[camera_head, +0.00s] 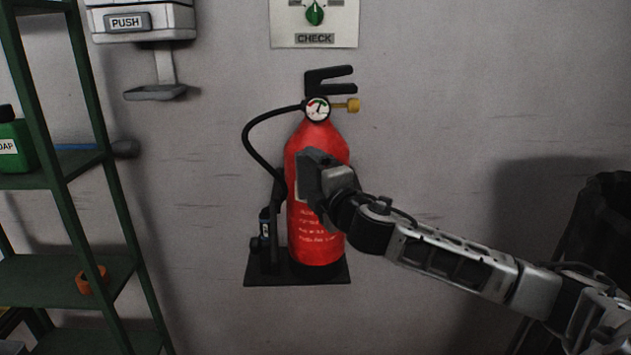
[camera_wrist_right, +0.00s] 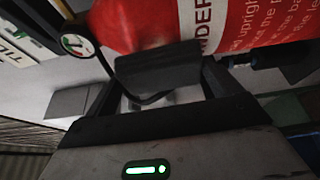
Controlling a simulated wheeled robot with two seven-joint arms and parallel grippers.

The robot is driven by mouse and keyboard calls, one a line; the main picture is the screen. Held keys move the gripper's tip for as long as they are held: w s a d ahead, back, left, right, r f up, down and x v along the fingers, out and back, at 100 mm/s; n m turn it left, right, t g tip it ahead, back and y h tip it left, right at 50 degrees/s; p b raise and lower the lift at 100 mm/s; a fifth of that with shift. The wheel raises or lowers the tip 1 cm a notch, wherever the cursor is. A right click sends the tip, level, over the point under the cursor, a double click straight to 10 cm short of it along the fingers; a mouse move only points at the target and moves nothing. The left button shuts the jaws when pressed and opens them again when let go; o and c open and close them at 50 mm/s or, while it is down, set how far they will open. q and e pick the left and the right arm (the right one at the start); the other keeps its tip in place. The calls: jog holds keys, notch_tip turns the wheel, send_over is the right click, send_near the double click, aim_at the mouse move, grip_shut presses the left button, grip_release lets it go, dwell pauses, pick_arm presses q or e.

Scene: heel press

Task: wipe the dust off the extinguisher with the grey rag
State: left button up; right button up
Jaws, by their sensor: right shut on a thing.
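The red extinguisher (camera_head: 318,240) stands upright on a black wall bracket, with a black hose, a gauge and a black handle on top. My right gripper (camera_head: 318,178) is in front of its upper body and hides part of the label. It is shut on the dark grey rag (camera_wrist_right: 158,70), which shows between the fingers in the wrist view, against or very close to the red surface (camera_wrist_right: 135,25). I cannot tell whether they touch. No dust can be made out clearly. My left gripper is not in view.
A green shelf (camera_head: 90,205) with a green soap bottle (camera_head: 17,147) and an orange ring (camera_head: 91,281) stands at the left. A push dispenser (camera_head: 143,22) and a check panel (camera_head: 315,25) are on the wall above. A dark bin (camera_head: 600,225) is at the right.

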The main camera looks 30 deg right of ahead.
jog(key=shift+w+d, duration=0.25)
jog(key=shift+w, duration=0.1)
jog(key=shift+s+d, duration=0.25)
jog(key=shift+d, duration=0.15)
jog(key=shift+w+r+p, duration=0.1)
jog(key=shift+r+p, duration=0.15)
jog(key=shift+p, duration=0.35)
jog(key=shift+w+a, duration=0.25)
jog(key=shift+a, duration=0.05)
dwell(0.3)
